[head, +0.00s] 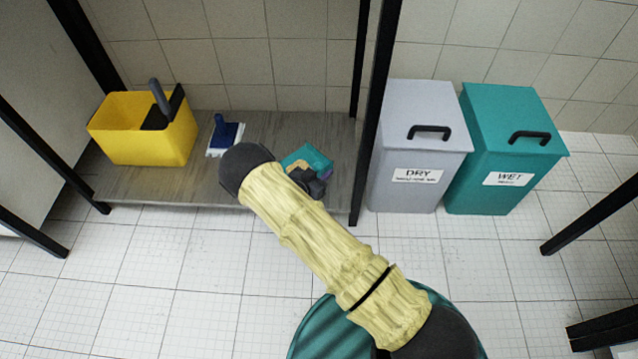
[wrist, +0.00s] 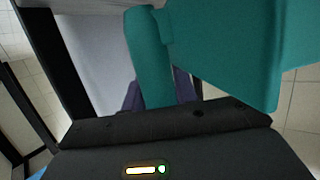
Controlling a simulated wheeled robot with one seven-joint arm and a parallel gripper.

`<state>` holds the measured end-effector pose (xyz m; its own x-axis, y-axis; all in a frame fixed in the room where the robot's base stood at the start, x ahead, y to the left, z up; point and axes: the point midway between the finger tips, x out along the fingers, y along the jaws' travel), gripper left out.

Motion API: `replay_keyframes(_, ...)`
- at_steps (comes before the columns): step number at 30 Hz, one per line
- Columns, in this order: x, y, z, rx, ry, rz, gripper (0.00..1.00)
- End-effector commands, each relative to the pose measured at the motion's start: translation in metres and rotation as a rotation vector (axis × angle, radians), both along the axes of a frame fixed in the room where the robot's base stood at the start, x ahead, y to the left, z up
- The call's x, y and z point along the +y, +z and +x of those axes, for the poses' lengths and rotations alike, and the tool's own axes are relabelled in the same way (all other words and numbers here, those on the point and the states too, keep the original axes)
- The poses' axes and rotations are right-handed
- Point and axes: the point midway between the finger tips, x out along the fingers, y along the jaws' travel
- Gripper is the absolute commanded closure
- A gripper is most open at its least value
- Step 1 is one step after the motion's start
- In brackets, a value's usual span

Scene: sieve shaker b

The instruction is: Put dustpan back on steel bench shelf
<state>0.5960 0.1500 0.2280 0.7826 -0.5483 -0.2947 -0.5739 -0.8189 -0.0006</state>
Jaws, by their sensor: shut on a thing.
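The teal dustpan (head: 308,157) shows just beyond my gripper (head: 322,174) in the head view, over the right part of the grey bench shelf (head: 270,128). In the wrist view the dustpan (wrist: 225,50) fills the upper right, and its handle (wrist: 150,62) runs down between the purple fingers of my gripper (wrist: 160,95). My gripper is shut on the handle. My own arm hides part of the dustpan and the shelf's front edge. I cannot tell whether the dustpan touches the shelf.
A yellow bucket (head: 140,142) with a grey-handled tool (head: 160,100) and a blue-and-white brush (head: 225,135) stand on the shelf to the left. A black bench post (head: 373,125) is close on the right, beside the grey DRY bin (head: 410,145) and teal WET bin (head: 505,150).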

Motion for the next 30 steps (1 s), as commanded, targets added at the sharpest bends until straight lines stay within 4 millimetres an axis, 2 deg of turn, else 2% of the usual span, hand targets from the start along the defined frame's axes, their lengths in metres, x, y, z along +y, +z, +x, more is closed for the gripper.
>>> replay_keyframes(10, 0.0, -0.003, 0.0, -0.001, 0.0, 0.0, 0.98)
replay_keyframes(18, 0.0, -0.038, 0.0, -0.002, 0.001, 0.0, 0.98)
replay_keyframes(30, 0.0, -0.041, 0.0, -0.001, 0.0, 0.0, 0.98)
